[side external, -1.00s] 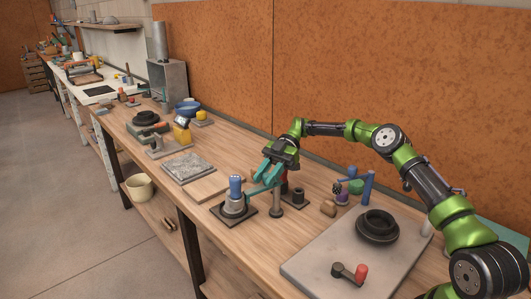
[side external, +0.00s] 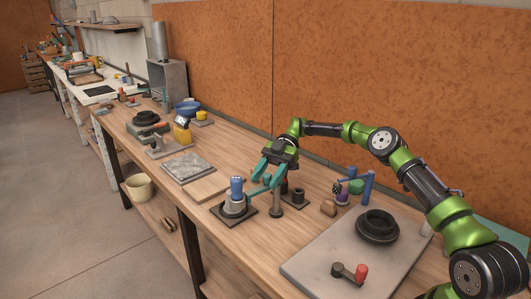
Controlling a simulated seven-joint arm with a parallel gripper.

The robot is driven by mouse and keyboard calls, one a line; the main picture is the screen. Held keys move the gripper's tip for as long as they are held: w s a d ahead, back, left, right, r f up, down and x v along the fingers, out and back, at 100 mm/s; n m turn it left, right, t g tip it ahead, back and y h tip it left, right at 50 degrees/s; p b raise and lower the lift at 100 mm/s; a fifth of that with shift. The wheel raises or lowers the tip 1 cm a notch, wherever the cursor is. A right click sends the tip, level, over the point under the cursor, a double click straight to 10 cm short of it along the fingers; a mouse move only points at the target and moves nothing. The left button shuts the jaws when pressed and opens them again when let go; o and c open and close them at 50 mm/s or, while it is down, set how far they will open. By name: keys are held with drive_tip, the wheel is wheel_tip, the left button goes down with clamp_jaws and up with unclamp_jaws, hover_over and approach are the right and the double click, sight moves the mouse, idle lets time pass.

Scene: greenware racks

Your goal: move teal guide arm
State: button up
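A blue stand (side external: 367,188) with purple and green pieces is farther right. A grey slab (side external: 330,256) carries a black ring (side external: 377,226). A wooden board (side external: 210,189) lies left.

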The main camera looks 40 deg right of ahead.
sight(265, 175)
drive_tip(key=shift+w+d+r, duration=0.15)
drive_tip(key=shift+d, duration=0.25)
drive_tip(key=shift+w+d+r, duration=0.3)
drive_tip(key=shift+d+r, duration=0.55)
drive_tip(key=shift+d, duration=0.1)
wheel_tip(265, 175, up, 5)
drive_tip(key=shift+f, duration=0.15)
drive_tip(key=shift+r, duration=0.75)
